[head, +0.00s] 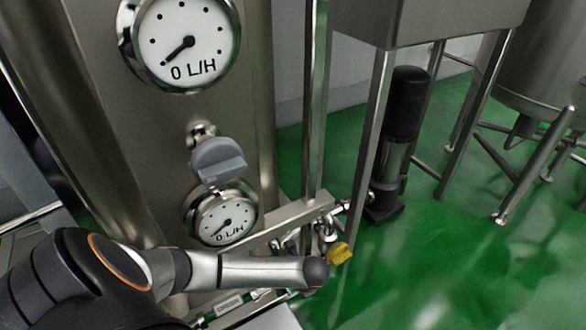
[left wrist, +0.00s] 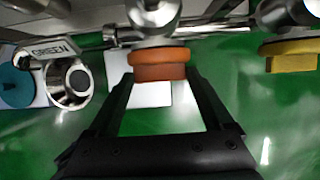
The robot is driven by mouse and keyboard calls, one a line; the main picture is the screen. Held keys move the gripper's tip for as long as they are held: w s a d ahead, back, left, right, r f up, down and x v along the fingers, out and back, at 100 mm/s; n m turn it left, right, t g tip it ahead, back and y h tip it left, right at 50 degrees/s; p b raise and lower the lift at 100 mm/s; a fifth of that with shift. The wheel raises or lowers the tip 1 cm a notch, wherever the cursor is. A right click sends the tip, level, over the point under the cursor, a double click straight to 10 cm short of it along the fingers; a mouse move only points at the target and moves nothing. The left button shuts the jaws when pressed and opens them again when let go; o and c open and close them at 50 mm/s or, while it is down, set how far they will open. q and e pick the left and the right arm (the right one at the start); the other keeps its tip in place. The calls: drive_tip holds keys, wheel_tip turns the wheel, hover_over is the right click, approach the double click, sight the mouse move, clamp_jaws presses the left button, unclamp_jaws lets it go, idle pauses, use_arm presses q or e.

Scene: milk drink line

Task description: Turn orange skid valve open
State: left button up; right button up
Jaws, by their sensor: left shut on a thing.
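The orange valve handle (left wrist: 160,64) shows at the top middle of the left wrist view, below a round metal valve body (left wrist: 154,14). My left gripper (left wrist: 161,80) has its two black fingertips on either side of the handle and is shut on it. In the head view my left arm reaches in from the lower left. It hides the orange handle and my left gripper there. My right gripper is in neither view.
A yellow valve handle (left wrist: 290,55) sits right of the orange one; it also shows in the head view (head: 340,253). A teal handle (left wrist: 14,82) and a "GREEN" label (left wrist: 52,50) are at left. A grey knob (head: 218,160) and gauges (head: 186,42) are on the steel panel.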

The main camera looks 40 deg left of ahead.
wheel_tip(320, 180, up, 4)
drive_tip(key=p, duration=0.4)
use_arm(q)
drive_tip(key=shift+s+a+f+n+t+h+b, duration=0.1)
drive_tip(key=shift+s+f+n+t+h+b, duration=0.5)
drive_tip(key=shift+t+b, duration=1.65)
drive_tip(key=shift+s+a+f+n+t+h+b, duration=0.3)
drive_tip(key=shift+n+t+b, duration=0.75)
drive_tip(key=shift+t, duration=2.25)
drive_tip(key=shift+s+d+f+n+t+h+b, duration=0.1)
drive_tip(key=shift+s+f+n+t+h+b, duration=0.3)
drive_tip(key=shift+t+b, duration=1.95)
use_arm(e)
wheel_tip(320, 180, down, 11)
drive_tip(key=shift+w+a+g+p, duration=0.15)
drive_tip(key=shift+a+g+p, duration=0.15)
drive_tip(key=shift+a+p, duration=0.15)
use_arm(q)
drive_tip(key=shift+a+f+n+t, duration=0.15)
drive_tip(key=shift+n+t, duration=0.1)
drive_tip(key=shift+t, duration=0.35)
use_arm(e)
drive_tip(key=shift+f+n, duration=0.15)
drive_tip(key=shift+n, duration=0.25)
